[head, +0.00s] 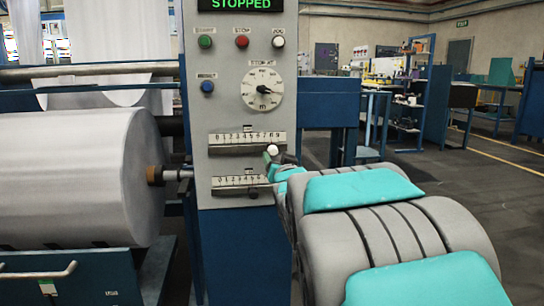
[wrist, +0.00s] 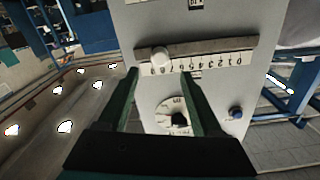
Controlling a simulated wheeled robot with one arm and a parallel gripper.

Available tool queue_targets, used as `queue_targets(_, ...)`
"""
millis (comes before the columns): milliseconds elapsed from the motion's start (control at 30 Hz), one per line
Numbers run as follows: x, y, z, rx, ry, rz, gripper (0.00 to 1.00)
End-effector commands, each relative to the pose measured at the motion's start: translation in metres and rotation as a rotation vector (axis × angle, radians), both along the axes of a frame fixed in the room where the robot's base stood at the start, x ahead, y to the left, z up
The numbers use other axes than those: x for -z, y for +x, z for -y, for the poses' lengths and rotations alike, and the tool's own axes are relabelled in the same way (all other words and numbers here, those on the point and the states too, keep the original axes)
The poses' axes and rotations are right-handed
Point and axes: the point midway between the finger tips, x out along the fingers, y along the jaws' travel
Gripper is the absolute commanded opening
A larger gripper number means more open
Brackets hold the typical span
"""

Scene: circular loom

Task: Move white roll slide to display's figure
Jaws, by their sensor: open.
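The upper slide (head: 236,139) is a horizontal bar with a digit scale on the grey panel (head: 226,80). Its white knob (head: 272,150) sits near the high-number end, at the right. In the wrist view the panel is upside down, and the white knob (wrist: 161,57) shows at the left of the scale. My gripper (wrist: 160,74) is open, its green fingertips either side of the knob's line, with the knob just past them; contact cannot be told. The display (head: 240,4) reads STOPPED in green; its top is cut off and no figure shows. The slides' labels are too small to read.
A lower slide (head: 230,187) lies under the upper one. A dial (head: 262,89) and green, red, white and blue buttons are above. A large white roll (head: 75,175) stands left of the panel. Open floor (head: 450,175) lies at the right.

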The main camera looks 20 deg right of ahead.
Motion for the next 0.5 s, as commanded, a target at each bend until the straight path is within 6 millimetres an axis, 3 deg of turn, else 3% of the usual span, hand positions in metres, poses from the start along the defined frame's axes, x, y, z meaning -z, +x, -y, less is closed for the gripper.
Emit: queue_targets(500, 0.001, 0.055, 0.016, 0.000, 0.000, -0.004, 0.67)
